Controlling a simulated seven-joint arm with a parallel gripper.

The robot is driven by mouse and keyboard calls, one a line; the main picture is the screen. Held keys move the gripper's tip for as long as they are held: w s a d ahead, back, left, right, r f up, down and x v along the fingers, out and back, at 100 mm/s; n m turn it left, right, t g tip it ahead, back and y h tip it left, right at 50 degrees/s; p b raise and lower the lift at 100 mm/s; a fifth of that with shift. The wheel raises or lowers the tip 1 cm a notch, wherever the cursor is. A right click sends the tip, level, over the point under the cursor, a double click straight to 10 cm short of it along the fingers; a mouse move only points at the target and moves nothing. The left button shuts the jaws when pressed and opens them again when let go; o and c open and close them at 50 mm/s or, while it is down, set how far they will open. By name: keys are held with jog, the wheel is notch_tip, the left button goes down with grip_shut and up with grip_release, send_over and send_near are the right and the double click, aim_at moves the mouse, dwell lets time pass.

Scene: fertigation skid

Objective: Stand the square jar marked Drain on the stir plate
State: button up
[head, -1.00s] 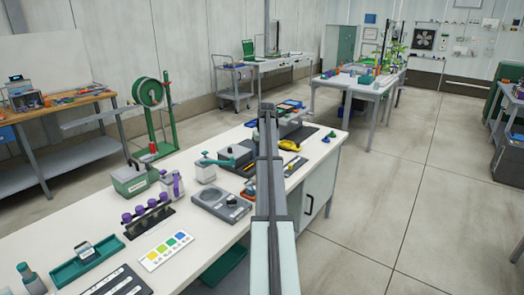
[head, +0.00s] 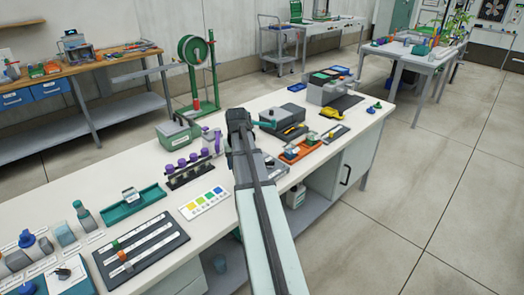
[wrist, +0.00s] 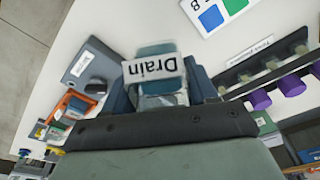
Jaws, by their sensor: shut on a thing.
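The square jar marked Drain (wrist: 155,68) is between the fingers of my gripper (wrist: 160,88) in the wrist view. Its white label reads upside down there, and part of its body is hidden by the gripper. The stir plate, a flat grey unit (wrist: 90,58) with a dark knob, lies to the left of the held jar in the wrist view, apart from it. In the head view my arm covers most of the stir plate; a grey part (head: 272,166) shows just right of the arm. The jar is hidden in the head view.
A colour chart card (head: 204,202) and a rack of purple-capped vials (head: 190,170) are left of my arm. An orange tray (head: 298,151) with small items is to the right. A green box (head: 178,131) stands behind.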

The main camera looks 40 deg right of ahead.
jog(key=w+a+n, duration=0.1)
jog(key=a+n, duration=0.1)
jog(key=a, duration=0.9)
jog(key=w+a+f+n, duration=0.1)
jog(key=a+n, duration=0.1)
jog(key=a, duration=0.9)
jog(key=w+a+f+n, duration=0.1)
jog(key=a+n, duration=0.1)
jog(key=a, duration=0.9)
jog(key=shift+w+f+y, duration=0.2)
jog(key=shift+w+y, duration=0.15)
jog(key=shift+y, duration=0.05)
jog(key=shift+a, duration=1.2)
jog(key=w+d+r+m, duration=0.1)
jog(key=d+r+m, duration=0.15)
jog(key=d, duration=1.65)
jog(key=w+d+r+m, duration=0.1)
jog(key=d+m, duration=0.2)
jog(key=d, duration=1.7)
jog(key=w+d+r+n+g+y, duration=0.1)
jog(key=w+d+r+n, duration=0.15)
jog(key=d+n, duration=0.65)
jog(key=w+d+r+n, duration=0.2)
jog(key=w+d+n, duration=0.1)
jog(key=n, duration=1.2)
jog(key=shift+a+f, duration=0.15)
jog(key=shift+f, duration=2.6)
jog(key=shift+a+f, duration=0.1)
jog(key=shift+f, duration=2.6)
